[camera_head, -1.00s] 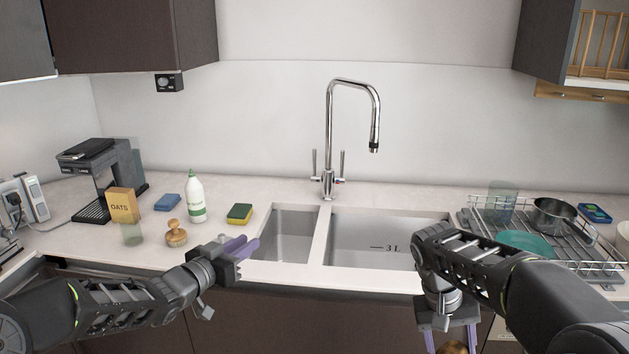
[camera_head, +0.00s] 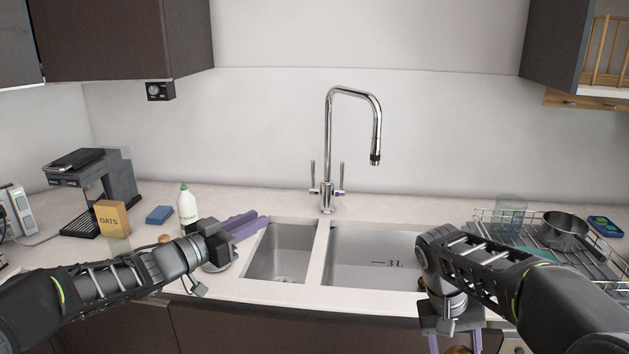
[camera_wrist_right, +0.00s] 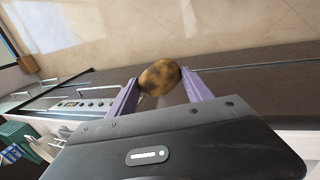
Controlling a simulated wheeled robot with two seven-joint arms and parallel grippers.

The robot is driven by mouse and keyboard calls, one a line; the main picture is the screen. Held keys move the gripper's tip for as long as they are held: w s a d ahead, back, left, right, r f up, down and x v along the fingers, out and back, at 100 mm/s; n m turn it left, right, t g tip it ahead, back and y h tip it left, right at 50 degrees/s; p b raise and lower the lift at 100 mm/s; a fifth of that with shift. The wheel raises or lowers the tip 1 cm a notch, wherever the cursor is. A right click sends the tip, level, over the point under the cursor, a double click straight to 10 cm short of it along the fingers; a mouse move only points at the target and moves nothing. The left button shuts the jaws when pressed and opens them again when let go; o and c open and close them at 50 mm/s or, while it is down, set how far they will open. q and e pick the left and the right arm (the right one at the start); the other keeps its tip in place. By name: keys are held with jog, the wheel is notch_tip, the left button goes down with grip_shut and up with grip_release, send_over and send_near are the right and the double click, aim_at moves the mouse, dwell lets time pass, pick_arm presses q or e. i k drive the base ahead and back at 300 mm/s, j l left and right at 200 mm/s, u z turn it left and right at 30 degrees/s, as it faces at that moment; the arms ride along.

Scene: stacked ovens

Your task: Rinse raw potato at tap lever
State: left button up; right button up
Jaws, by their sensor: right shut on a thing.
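The potato (camera_wrist_right: 160,77) is brown and mottled. My right gripper (camera_wrist_right: 161,82) is shut on it, with a purple finger on each side. In the head view only the potato's top edge shows at the bottom of the picture, in front of the counter and below its top. The chrome tap (camera_head: 328,140) stands behind the sink, with a left lever (camera_head: 312,174) and a right lever (camera_head: 342,176), both upright. The spout hangs over the right basin. My left gripper (camera_head: 262,220) is empty above the counter beside the left basin; its fingers look close together, but their gap is unclear.
The sink has a small left basin (camera_head: 282,255) and a larger right basin (camera_head: 365,245), partly hidden by my right arm. A white bottle (camera_head: 188,210), oats box (camera_head: 112,218) and blue sponge (camera_head: 159,215) stand left. A dish rack (camera_head: 550,245) with a pot (camera_head: 565,230) is at right.

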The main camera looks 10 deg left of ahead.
aim_at(316, 191)
jog(key=i, duration=1.3)
